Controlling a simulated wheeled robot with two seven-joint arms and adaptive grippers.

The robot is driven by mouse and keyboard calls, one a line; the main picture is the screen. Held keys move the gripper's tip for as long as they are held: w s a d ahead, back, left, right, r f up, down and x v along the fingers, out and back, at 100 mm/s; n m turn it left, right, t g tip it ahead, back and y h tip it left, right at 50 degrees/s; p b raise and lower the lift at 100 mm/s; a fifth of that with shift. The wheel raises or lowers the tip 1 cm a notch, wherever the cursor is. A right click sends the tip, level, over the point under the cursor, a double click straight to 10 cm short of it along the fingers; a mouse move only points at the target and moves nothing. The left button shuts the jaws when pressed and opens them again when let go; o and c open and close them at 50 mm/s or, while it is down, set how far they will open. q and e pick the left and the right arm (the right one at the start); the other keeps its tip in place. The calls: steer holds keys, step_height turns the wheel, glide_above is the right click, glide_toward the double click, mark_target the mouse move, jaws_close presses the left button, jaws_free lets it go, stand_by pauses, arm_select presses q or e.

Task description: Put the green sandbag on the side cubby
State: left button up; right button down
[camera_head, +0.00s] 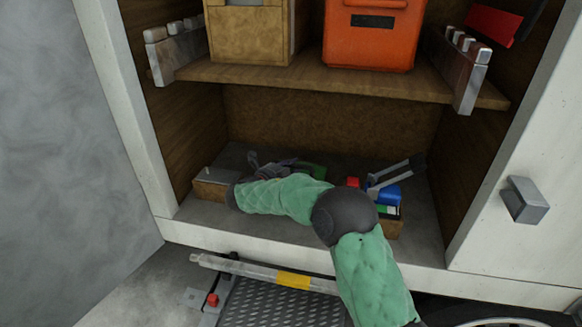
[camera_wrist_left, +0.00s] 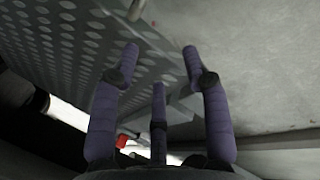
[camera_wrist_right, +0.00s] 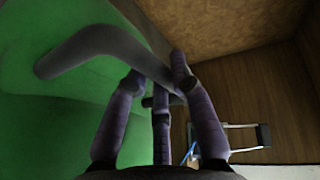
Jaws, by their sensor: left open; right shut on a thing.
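The green sandbag (camera_wrist_right: 60,125) fills the left of the right wrist view, with a dark grey handle (camera_wrist_right: 95,42) on it. My right gripper (camera_wrist_right: 158,80) is closed around this handle. In the head view my right arm reaches into the lower cubby, and its gripper (camera_head: 262,163) is at the cubby's left part. Only a small green part of the sandbag (camera_head: 312,171) shows behind my forearm there; the rest is hidden. My left gripper (camera_wrist_left: 160,65) is open and empty beside a dimpled metal plate, outside the head view.
The lower cubby floor (camera_head: 420,225) holds a low wooden box (camera_head: 208,188) at left and a box of coloured items (camera_head: 388,197) at right. Above is a wooden shelf (camera_head: 300,77) with a wooden crate (camera_head: 248,35) and an orange case (camera_head: 370,40). A step plate (camera_head: 280,305) lies below.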

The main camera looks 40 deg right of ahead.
steer(key=shift+r, duration=0.35)
steer(key=c, duration=1.1)
jaws_free()
steer(key=shift+f, duration=0.4)
steer(key=shift+r, duration=0.1)
steer(key=shift+s+a+r, duration=0.1)
steer(key=shift+s+a, duration=0.05)
steer(key=shift+a, duration=0.25)
steer(key=p+v, duration=0.5)
steer(key=v, duration=0.5)
steer(key=shift+a+r, duration=0.1)
steer(key=shift+r, duration=0.05)
steer(key=shift+s+a+p, duration=0.25)
steer(key=shift+a+p, duration=0.05)
steer(key=shift+a, duration=0.25)
